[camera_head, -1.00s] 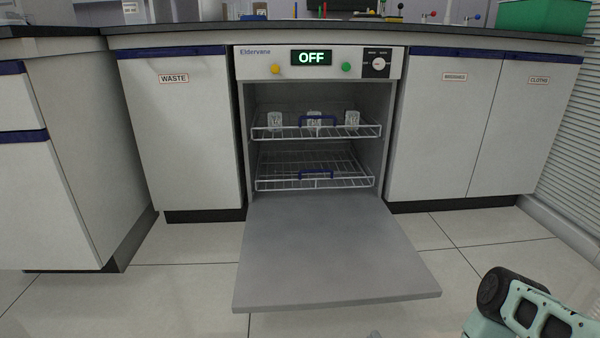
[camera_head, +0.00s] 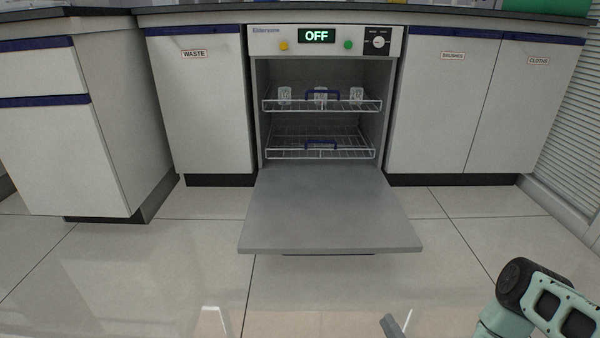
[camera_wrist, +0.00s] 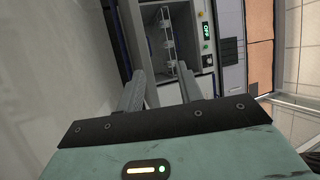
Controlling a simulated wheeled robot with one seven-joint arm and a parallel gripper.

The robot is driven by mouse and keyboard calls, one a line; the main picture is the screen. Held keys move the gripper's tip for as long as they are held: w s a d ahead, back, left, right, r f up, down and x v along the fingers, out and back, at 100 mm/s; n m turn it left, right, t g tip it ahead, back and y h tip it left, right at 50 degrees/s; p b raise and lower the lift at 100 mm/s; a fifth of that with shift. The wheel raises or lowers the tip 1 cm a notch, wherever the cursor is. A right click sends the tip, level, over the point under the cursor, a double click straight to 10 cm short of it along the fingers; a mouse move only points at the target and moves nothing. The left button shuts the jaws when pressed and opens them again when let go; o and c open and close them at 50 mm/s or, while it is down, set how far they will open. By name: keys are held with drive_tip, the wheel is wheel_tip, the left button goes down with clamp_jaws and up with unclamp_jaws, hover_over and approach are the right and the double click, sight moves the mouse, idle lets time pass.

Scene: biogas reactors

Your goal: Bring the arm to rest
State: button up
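My gripper (camera_wrist: 160,76) is open and empty in the wrist view, its two grey fingers apart. Beyond them, that view shows the open washer sideways. In the head view, part of my arm (camera_head: 550,302) shows at the lower right, and a short grey piece at the bottom edge may be a finger. The washer (camera_head: 268,42) stands ahead with its display reading OFF. Its door (camera_head: 330,210) is folded down flat. The upper rack (camera_head: 372,104) holds three clear glasses, and the lower rack (camera_head: 350,152) looks empty.
A WASTE cupboard (camera_head: 205,110) is left of the washer; BRUSHES (camera_head: 440,110) and CLOTHS (camera_head: 525,110) cupboards are right of it. A drawer cabinet (camera_head: 60,150) juts out at the left. Tiled floor (camera_head: 170,260) is clear around the lowered door.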

drive_tip(key=w+a+r+n+g+y+p, duration=0.1)
drive_tip(key=w+a+r+n+g+p, duration=0.2)
drive_tip(key=w+a+r+n+g, duration=0.4)
drive_tip(key=w+a+r+n+g+p, duration=0.3)
drive_tip(key=w+r+n, duration=0.15)
drive_tip(key=r, duration=0.45)
drive_tip(key=s+a+r+n+g+h+p, duration=0.25)
drive_tip(key=s+r, duration=0.45)
drive_tip(key=r, duration=0.5)
drive_tip(key=s+a+r+n+g+h+p, duration=0.1)
drive_tip(key=s+r+n+g+h+p, duration=0.25)
drive_tip(key=s+r, duration=0.6)
drive_tip(key=s+d+r+n+g+h+p, duration=0.1)
drive_tip(key=s+d+r+g+h+p, duration=0.1)
drive_tip(key=s+r, duration=0.6)
drive_tip(key=s+d+r+n+g+h+p, duration=0.1)
drive_tip(key=s+d+r+g+p, duration=0.15)
drive_tip(key=s+r, duration=0.55)
wheel_tip(320, 180, up, 37)
drive_tip(key=s+p, duration=0.1)
drive_tip(key=p, duration=3.6)
drive_tip(key=shift+d+t, duration=0.2)
drive_tip(key=shift+t, duration=0.15)
